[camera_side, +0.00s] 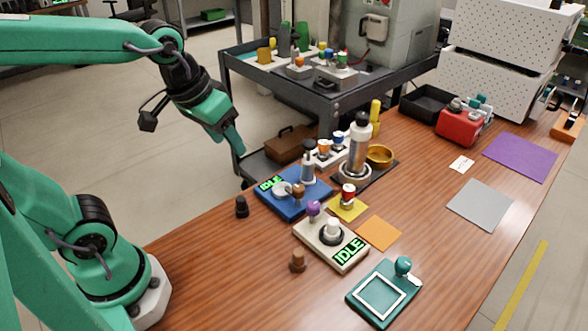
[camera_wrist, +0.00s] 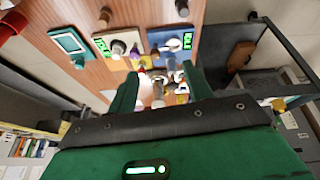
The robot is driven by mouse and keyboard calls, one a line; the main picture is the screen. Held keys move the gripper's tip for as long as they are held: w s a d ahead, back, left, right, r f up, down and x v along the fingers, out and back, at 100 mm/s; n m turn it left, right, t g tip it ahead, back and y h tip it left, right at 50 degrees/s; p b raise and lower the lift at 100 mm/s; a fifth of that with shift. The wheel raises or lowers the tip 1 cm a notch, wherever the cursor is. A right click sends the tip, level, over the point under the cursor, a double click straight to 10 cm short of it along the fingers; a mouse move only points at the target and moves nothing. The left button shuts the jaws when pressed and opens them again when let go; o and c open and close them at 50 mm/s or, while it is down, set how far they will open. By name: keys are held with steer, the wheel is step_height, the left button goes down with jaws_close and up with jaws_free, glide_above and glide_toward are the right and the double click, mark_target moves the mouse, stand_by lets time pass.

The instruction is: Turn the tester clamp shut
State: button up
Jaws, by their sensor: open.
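Two testers with green IDLE screens stand on the wooden table; which one carries the clamp I cannot tell. The blue tester (camera_side: 293,207) bears a pale round seat, a brown knob and a dark-topped grey post. The cream tester (camera_side: 331,244) bears a purple knob (camera_side: 313,209) and a white cylinder (camera_side: 332,227) in a dark ring. The wrist view also shows the blue tester (camera_wrist: 157,38) and cream tester (camera_wrist: 106,35) beyond my fingers. My gripper (camera_side: 238,148) is open and empty, raised in the air left of and above the blue tester, touching nothing.
A teal tray (camera_side: 352,294) with a white square frame and a knob lies at the front. A black peg (camera_side: 242,207) and brown peg (camera_side: 298,261) stand near the table's left edge. A tall bottle (camera_side: 358,148) and brass bowl (camera_side: 379,155) stand behind the blue tester.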

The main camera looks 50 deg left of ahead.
steer(key=w+d+f+n+g, duration=0.2)
steer(key=w+d+f, duration=0.15)
steer(key=w, duration=0.45)
steer(key=n+g, duration=0.2)
glide_above(313, 204)
step_height(313, 204, down, 7)
steer(key=shift+f, duration=0.35)
steer(key=shift+f, duration=0.1)
steer(key=shift+f, duration=3.8)
steer(key=shift+c, duration=0.2)
steer(key=c, duration=0.9)
